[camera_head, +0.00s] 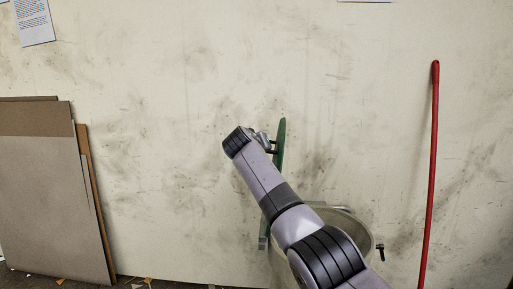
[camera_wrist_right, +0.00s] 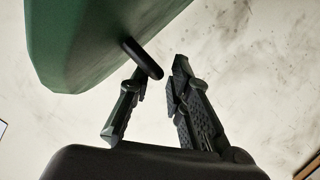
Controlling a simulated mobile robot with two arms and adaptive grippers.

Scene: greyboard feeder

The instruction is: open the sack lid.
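The green lid (camera_head: 281,148) stands nearly upright, seen edge-on, above the left side of a pale round bin (camera_head: 367,232). Its green face (camera_wrist_right: 85,40) fills the upper left of the right wrist view, with a dark bar handle (camera_wrist_right: 142,58) sticking out. My right gripper (camera_head: 270,143) is beside the lid, at the handle's height. In the wrist view the fingers of my right gripper (camera_wrist_right: 160,88) are apart, with nothing clamped between them. The handle's end is close to the left fingertip; I cannot tell if they touch. My arm hides much of the bin. My left gripper is not in view.
Flat grey and brown boards (camera_head: 55,190) lean on the wall at the left. A red pole (camera_head: 432,170) stands at the right. Small scraps lie on the dark floor at the lower left. The wall (camera_head: 160,130) behind is close and scuffed.

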